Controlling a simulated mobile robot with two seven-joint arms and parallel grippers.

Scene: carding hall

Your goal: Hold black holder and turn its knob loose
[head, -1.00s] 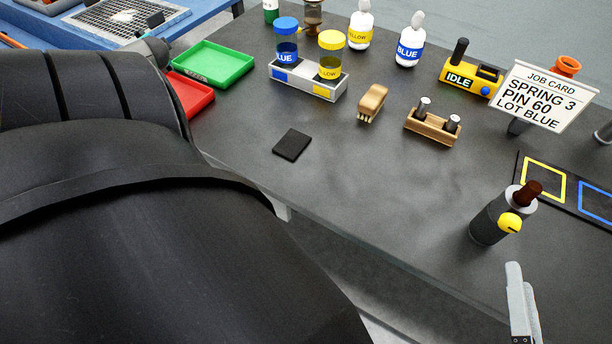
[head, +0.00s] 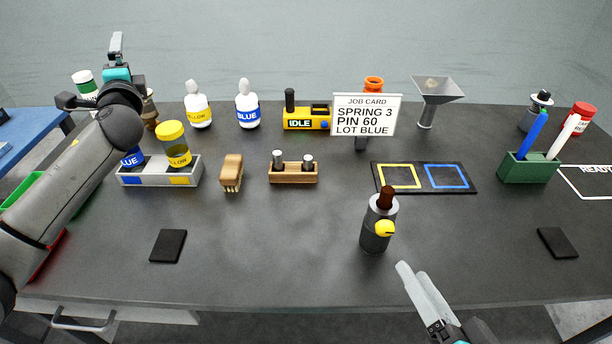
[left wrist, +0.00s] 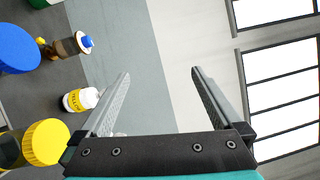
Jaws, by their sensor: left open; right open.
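The black holder (head: 374,238) is a dark upright cylinder with a grey top, near the middle front of the bench in the head view. A yellow knob (head: 385,229) sticks out of its front side, and a dark brown piece (head: 386,196) stands up from its top. My right gripper (head: 418,290) is in front of the holder and slightly right, apart from it, open and empty. My left gripper (head: 116,50) is raised at the far left, above the bottles and far from the holder. The left wrist view shows its fingers (left wrist: 160,88) wide apart with nothing between them.
A job card (head: 366,115) stands behind the holder. A mat with yellow and blue squares (head: 411,184) lies behind right, a small wooden rack (head: 293,177) behind left. Dark pads (head: 168,246) (head: 557,242) lie left and right. Bare bench lies left of the holder.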

